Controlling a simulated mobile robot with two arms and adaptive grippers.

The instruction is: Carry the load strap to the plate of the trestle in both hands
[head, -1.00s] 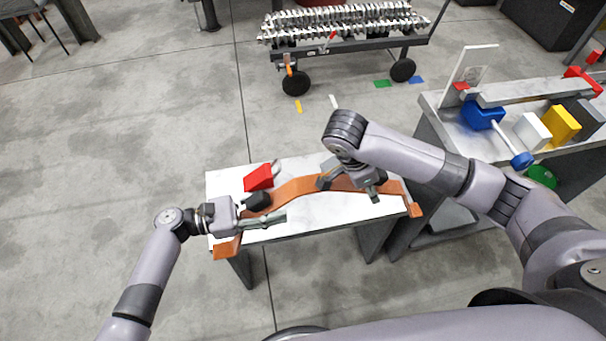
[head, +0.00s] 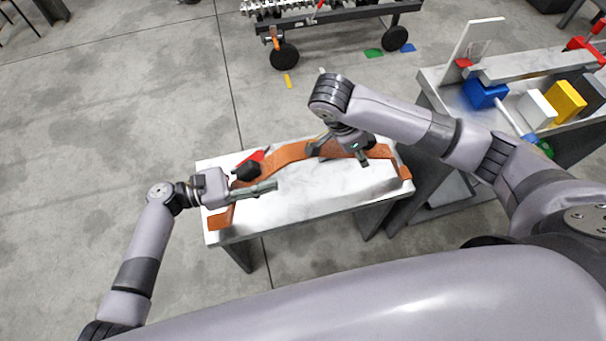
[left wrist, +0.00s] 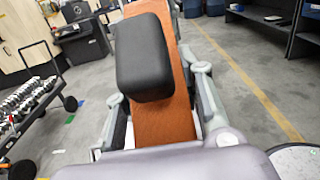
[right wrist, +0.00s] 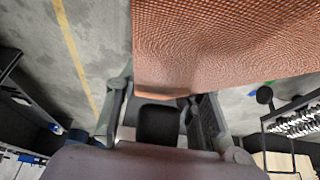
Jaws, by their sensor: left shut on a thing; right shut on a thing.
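The load strap (head: 290,155) is a long orange-brown band, bowed up in the middle, above the white plate (head: 320,195) of a grey-legged trestle. My left gripper (head: 250,182) is shut on its left part; a black pad (head: 246,171) shows there. In the left wrist view the strap (left wrist: 165,120) runs between the fingers, with the black pad (left wrist: 145,55) on it. My right gripper (head: 340,152) is shut on its right part. In the right wrist view the strap (right wrist: 220,45) fills the top. I cannot tell whether its ends touch the plate.
A red block (head: 255,157) on the plate is partly hidden by the strap. At right a bench (head: 440,90) holds a blue block (head: 485,93), a white block (head: 537,107) and a yellow block (head: 565,100). A cart (head: 330,22) stands behind. Floor at left is clear.

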